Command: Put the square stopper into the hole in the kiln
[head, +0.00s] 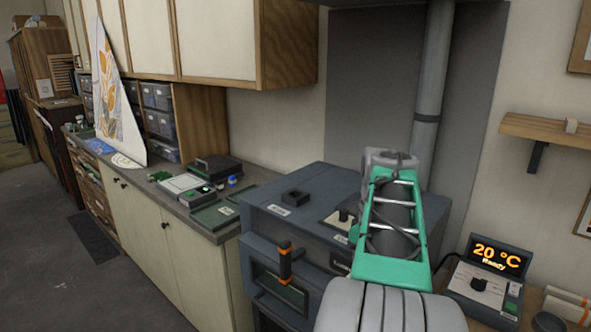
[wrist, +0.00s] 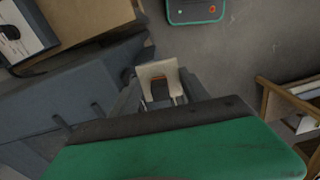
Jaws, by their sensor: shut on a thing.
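The kiln (head: 325,190) is a dark blue-grey box in the middle of the head view. On its top a dark square raised collar (head: 295,197) shows its opening, which I take as the hole. In the wrist view my gripper (wrist: 158,95) is shut on a pale, notched piece, which I take as the square stopper (wrist: 157,70). A small orange-brown patch shows in its notch. My gripper and the stopper are hidden behind my arm in the head view. The kiln seems to fill the left of the wrist view (wrist: 60,100), with grey floor below the stopper.
An orange-marked handle (head: 285,262) sticks out from the kiln front. A plate with a dark knob (head: 340,218) lies on its top. A grey pipe (head: 432,90) rises behind. A controller (head: 490,275) reads 20 °C at right. A wooden crate (wrist: 285,95) stands at right in the wrist view.

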